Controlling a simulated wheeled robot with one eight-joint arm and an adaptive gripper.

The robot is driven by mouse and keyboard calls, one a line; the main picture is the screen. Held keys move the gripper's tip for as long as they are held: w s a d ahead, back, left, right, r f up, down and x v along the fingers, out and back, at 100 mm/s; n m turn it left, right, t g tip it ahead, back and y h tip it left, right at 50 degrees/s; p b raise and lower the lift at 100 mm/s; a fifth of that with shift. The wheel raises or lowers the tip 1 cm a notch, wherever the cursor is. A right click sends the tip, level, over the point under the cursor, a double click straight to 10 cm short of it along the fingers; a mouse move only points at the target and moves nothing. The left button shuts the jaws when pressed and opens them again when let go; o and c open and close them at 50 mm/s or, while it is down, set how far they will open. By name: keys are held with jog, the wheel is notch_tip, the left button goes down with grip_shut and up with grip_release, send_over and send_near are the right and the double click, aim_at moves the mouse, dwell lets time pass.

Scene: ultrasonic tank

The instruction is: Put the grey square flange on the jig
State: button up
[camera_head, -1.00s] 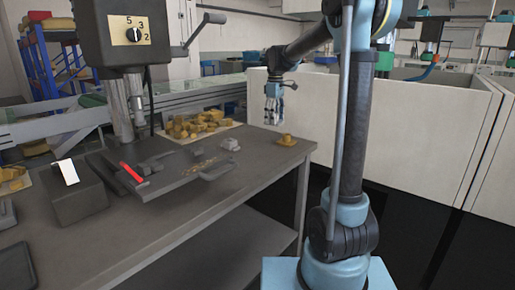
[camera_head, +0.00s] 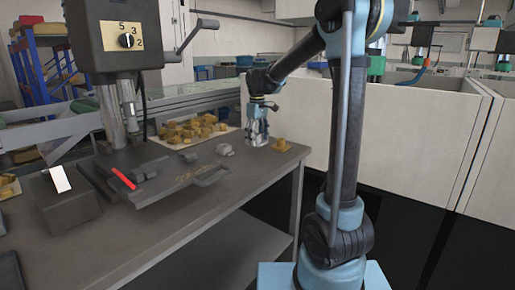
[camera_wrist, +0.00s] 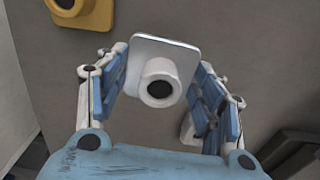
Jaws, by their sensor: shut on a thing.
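My gripper (camera_wrist: 160,88) is shut on a light grey square flange (camera_wrist: 174,55), a square plate with a round hub and dark bore, seen between the fingers in the wrist view. In the head view my gripper (camera_head: 257,139) is low over the far right end of the bench, and the flange is mostly hidden by the fingers. A small grey part (camera_head: 225,150) lies on the bench left of the gripper. I cannot tell for sure which item is the jig.
A yellow flange (camera_head: 282,145) stands right of my gripper; it also shows in the wrist view (camera_wrist: 82,8). A tray of yellow parts (camera_head: 201,139) lies behind. The drill press (camera_head: 115,38) and a red-handled item (camera_head: 124,178) are left. The front bench top (camera_head: 120,235) is clear.

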aim_at(257, 152)
jog(key=shift+f, duration=2.05)
jog(key=o, duration=1.2)
